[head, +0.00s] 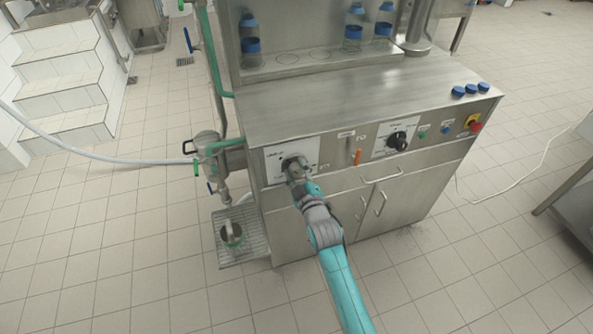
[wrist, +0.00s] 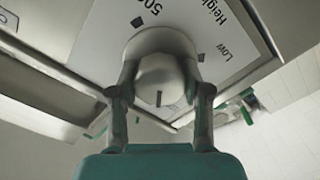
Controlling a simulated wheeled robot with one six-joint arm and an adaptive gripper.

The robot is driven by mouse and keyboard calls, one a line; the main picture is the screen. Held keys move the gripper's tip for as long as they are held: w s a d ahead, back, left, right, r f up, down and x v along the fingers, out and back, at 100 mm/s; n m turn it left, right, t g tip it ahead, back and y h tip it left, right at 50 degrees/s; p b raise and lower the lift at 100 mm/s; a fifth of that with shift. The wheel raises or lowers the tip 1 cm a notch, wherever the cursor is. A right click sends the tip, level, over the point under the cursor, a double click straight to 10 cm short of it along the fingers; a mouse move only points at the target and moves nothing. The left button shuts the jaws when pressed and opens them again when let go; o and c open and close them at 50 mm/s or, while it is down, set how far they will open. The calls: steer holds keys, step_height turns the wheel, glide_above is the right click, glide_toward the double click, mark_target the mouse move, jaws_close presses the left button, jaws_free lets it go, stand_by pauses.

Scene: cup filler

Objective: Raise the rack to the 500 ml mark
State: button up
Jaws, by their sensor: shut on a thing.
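My gripper (head: 294,170) is at the left end of the steel machine's front, at a white panel (head: 313,149). In the wrist view my gripper (wrist: 160,70) has its two fingers on either side of a pale round knob (wrist: 162,82) and is shut on it. The knob has a short dark line on its face, near the bottom of that picture. The white panel (wrist: 225,40) behind it reads "Height", "Low" and a partly cut-off "500". Dark square marks sit beside "500" and "Low". Part of the dial is hidden by the knob and fingers.
Blue-capped bottles (head: 354,28) stand on a steel shelf (head: 268,67) with ring marks, above the worktop (head: 340,95). A black dial (head: 397,140), an orange lever (head: 357,157) and a red button (head: 475,126) are to the right. A floor grate (head: 250,258) lies at left.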

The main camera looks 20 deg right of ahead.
steer(key=m, duration=0.4)
steer(key=shift+m, duration=0.3)
steer(key=m, duration=0.3)
steer(key=shift+m, duration=0.3)
steer(key=m, duration=0.4)
steer(key=shift+f, duration=0.1)
steer(key=m, duration=1)
steer(key=shift+d, duration=0.1)
steer(key=m, duration=0.7)
